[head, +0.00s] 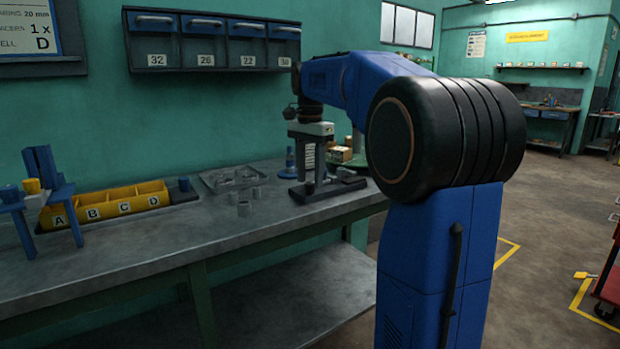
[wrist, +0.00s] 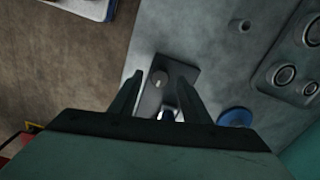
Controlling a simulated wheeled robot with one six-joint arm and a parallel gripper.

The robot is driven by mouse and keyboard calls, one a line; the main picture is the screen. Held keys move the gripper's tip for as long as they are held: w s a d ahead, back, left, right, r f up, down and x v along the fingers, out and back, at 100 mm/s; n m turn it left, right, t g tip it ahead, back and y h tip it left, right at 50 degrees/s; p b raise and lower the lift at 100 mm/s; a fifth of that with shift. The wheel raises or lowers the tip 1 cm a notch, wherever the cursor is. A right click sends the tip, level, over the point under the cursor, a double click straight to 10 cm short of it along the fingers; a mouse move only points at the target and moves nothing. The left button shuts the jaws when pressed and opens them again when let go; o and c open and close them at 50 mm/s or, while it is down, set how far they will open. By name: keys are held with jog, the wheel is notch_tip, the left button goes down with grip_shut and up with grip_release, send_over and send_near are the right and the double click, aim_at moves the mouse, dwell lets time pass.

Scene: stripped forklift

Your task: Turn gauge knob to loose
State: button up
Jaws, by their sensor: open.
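The gauge (head: 330,187) stands on the bench near its right end, with a dark flat base and an upright pale part marked with bands. In the wrist view, its dark grey base (wrist: 184,75) lies below my gripper (wrist: 156,80). A small pale round piece, perhaps the knob (wrist: 156,83), shows on the base between the two fingertips. The fingers are apart and point down. Whether they touch anything cannot be told. In the head view, my wrist is above the gauge, and the fingers are hard to tell from it. No loose or tight marking is readable.
A blue round-based stand (head: 290,162) is close by the gauge; its disc (wrist: 235,117) shows in the wrist view. A grey tray (head: 210,181) and several metal rings (head: 244,208) lie to the left. A yellow lettered bin (head: 152,188) is farther left. The bench front is clear.

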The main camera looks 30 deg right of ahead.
jog(key=shift+f, duration=0.4)
jog(key=c, duration=1)
jog(key=shift+c, duration=0.2)
